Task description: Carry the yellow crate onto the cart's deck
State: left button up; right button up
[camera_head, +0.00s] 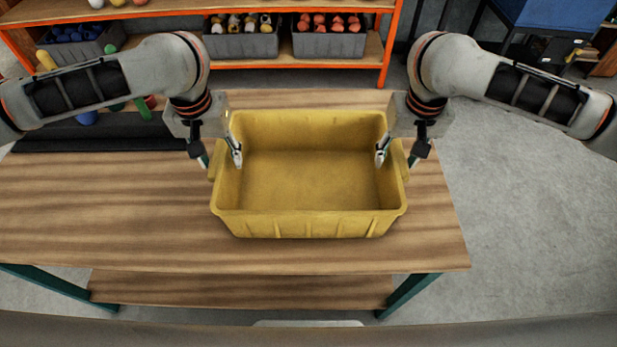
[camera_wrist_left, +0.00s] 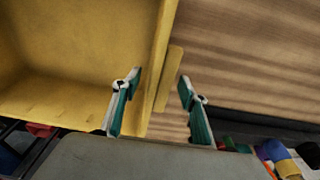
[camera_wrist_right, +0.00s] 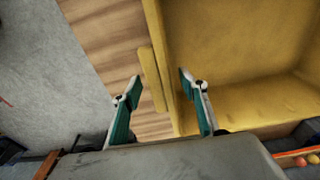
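The yellow crate (camera_head: 310,225) stands upright and empty on the wooden table, with a ledge-like handle on each short side. My left gripper (camera_head: 222,163) is open at the crate's left side, one finger inside the wall and one outside. In the left wrist view, the wall and handle (camera_wrist_left: 169,80) lie between its spread fingers. My right gripper (camera_head: 397,161) is open the same way at the right side, and the right wrist view shows the right handle (camera_wrist_right: 154,78) between its fingers. Neither gripper visibly squeezes the crate. I cannot identify the cart or its deck in any view.
The wooden table (camera_head: 100,215) has bare room left of the crate and in front of it. A dark mat (camera_head: 100,138) with colored items lies at the back left. An orange-framed shelf (camera_head: 385,50) with grey bins stands behind. Open grey floor (camera_head: 530,200) is at the right.

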pick_arm(q)
grip_shut()
pick_arm(e)
grip_shut()
pick_arm(q)
jog(key=shift+w+r, duration=0.1)
jog(key=shift+r, duration=0.1)
pick_arm(e)
jog(key=shift+w+r, duration=0.1)
jog(key=shift+r, duration=0.1)
